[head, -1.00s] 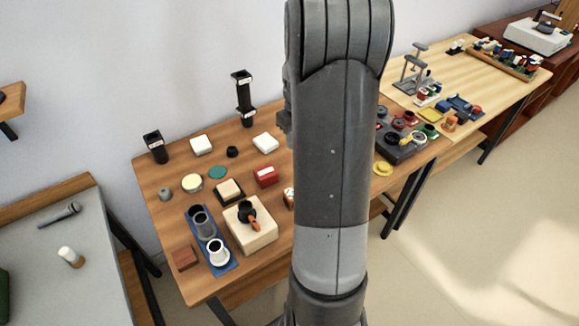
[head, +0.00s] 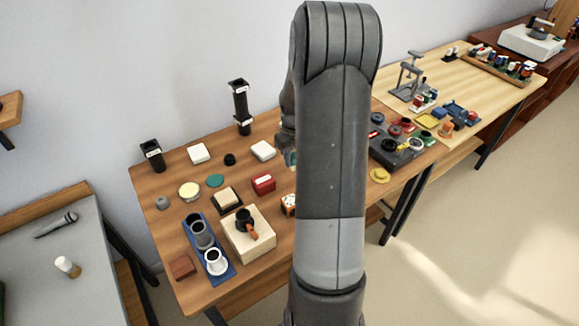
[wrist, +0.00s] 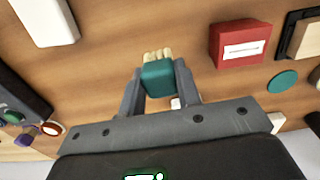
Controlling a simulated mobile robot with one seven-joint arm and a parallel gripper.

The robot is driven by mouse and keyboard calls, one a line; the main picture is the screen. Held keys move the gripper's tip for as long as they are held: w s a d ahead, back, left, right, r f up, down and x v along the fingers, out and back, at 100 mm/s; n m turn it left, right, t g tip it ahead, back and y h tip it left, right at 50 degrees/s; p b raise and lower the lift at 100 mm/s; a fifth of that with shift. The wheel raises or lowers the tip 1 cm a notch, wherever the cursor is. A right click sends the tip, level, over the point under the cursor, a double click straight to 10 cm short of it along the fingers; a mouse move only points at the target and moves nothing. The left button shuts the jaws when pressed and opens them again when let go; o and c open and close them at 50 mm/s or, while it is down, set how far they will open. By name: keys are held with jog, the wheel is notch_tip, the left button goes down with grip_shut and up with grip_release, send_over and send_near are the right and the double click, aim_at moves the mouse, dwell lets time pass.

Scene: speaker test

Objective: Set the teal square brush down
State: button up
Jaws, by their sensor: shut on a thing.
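In the wrist view, my gripper (wrist: 160,88) is shut on the teal square brush (wrist: 158,76). The brush has a teal block body with pale bristles at its far end. It is between the two grey fingers over the brown wooden table (wrist: 110,50). I cannot tell whether the bristles touch the table. In the head view, my arm hides most of the gripper and brush; only a small part shows beside the arm's left edge.
A red box (wrist: 238,45) with a white label and a flat teal disc (wrist: 282,81) lie right of the brush in the wrist view. A white block (wrist: 47,18) lies upper left. A dark tray (wrist: 22,105) is at far left. Bare wood surrounds the brush.

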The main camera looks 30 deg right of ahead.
jog(key=shift+w+a+f, duration=0.35)
jog(key=shift+w+f, duration=0.1)
jog(key=shift+w, duration=0.15)
jog(key=shift+f, duration=2)
jog(key=shift+f, duration=0.1)
jog(key=o, duration=1)
jog(key=shift+c, duration=0.2)
